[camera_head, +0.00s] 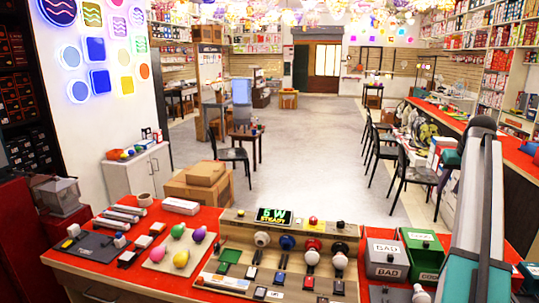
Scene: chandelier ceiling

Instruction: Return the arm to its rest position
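My arm (477,220) rises along the right side of the picture, a pale grey link with teal parts low down and a dark rounded joint at its top. It stands in front of the red counter and hides part of it. My gripper is not in view, so whether it is open or holds anything does not show.
A red counter (75,256) spans the foreground. Open floor (300,150) lies beyond.

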